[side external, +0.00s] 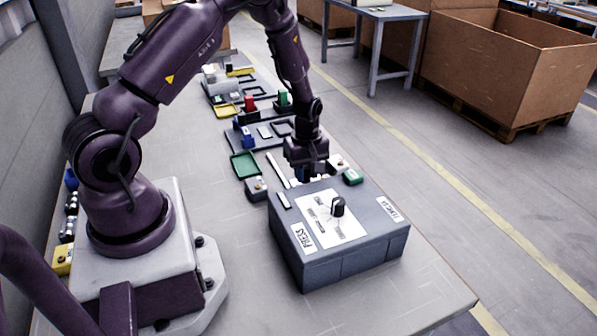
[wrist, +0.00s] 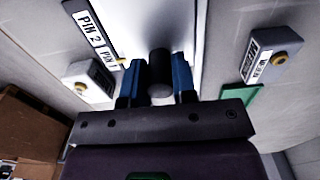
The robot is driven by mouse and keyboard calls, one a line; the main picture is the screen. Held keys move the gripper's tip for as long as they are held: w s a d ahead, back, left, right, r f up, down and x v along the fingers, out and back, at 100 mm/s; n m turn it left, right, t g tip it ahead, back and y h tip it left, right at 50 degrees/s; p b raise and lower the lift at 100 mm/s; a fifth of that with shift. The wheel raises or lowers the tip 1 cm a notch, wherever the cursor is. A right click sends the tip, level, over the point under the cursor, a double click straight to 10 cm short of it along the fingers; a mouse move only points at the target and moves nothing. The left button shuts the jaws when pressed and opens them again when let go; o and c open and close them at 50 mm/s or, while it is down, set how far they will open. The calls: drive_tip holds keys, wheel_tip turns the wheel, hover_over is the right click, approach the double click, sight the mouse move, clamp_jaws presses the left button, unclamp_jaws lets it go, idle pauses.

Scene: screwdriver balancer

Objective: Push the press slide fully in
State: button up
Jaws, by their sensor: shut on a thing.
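The press is a grey box (side external: 345,258) with a label reading PRESS and a white top panel. My gripper (side external: 304,174) is low over the table just behind this box. In the wrist view my gripper (wrist: 159,82) has its blue fingers shut on a dark round knob (wrist: 160,72), one finger on each side. A pale plate (wrist: 152,20) lies beyond the knob; the knob seems to be the press slide's handle. My gripper and wrist hide the slide in the side view, so I cannot tell how far in it is.
A black dial (side external: 338,206) stands up from the press top.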

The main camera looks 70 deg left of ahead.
sight(309, 187)
drive_tip(key=shift+d, duration=1.9)
drive_tip(key=o, duration=1)
drive_tip(key=shift+r, duration=0.1)
wheel_tip(309, 187, up, 7)
